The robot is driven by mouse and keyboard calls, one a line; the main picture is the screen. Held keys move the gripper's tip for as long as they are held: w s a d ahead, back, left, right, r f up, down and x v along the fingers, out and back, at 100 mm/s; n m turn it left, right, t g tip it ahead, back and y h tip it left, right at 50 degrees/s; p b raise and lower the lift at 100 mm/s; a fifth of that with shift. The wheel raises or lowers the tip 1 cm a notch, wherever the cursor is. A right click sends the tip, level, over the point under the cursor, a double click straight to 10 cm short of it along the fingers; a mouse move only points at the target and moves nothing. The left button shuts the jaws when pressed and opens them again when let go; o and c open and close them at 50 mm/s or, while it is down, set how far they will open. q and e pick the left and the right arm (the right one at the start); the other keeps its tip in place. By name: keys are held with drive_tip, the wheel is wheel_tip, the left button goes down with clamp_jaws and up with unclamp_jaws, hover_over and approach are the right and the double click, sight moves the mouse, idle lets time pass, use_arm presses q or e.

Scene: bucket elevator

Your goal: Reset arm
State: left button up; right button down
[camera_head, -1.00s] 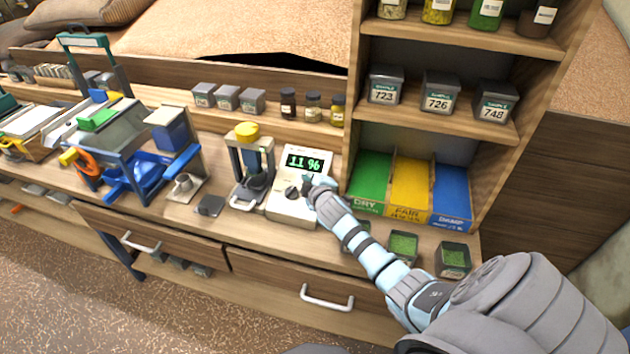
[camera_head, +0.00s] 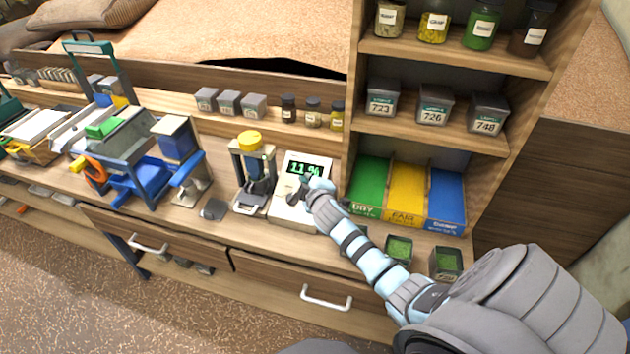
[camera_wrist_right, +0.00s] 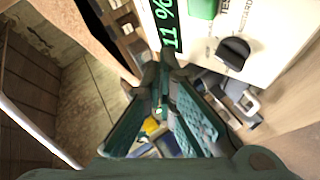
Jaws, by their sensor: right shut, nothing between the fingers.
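My right gripper (camera_head: 305,184) is at the white moisture meter (camera_head: 288,210), over the area between its screen and its knob. The meter's green display (camera_head: 305,169) reads 11 %. In the right wrist view my right gripper (camera_wrist_right: 160,62) has its fingers shut with nothing between them. The meter's face (camera_wrist_right: 262,40) fills the upper right of that view, with its dark knob (camera_wrist_right: 233,53) just right of the fingertips. I cannot tell whether the fingertips touch the meter. My left gripper is not in view.
A yellow-topped device (camera_head: 250,160) stands just left of the meter. The green, yellow and blue bins (camera_head: 405,222) stand close on the right. Small boxes of green grain (camera_head: 398,249) sit at the counter's front edge, beside my right arm. Shelves with jars rise behind.

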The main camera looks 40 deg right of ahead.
idle(0.5)
drive_tip(key=s+a+f+m+g+y, duration=0.25)
drive_tip(key=s+a, duration=0.25)
drive_tip(key=s, duration=0.6)
drive_tip(key=s+a+f+m+g+y, duration=0.1)
drive_tip(key=s+a+f+m+g, duration=0.15)
drive_tip(key=s+a, duration=0.65)
drive_tip(key=s+a+f+m+g+y, duration=0.15)
drive_tip(key=s+g, duration=0.25)
drive_tip(key=s, duration=1)
wheel_tip(320, 180, down, 22)
drive_tip(key=s+d+g+b, duration=0.1)
drive_tip(key=s+b, duration=0.1)
drive_tip(key=b, duration=0.1)
drive_tip(key=s+f+m+g+b, duration=0.1)
drive_tip(key=s+f+b, duration=0.1)
drive_tip(key=s+f, duration=1.1)
drive_tip(key=shift+s+d+f, duration=0.25)
drive_tip(key=shift+s+d, duration=0.1)
drive_tip(key=shift+d, duration=0.05)
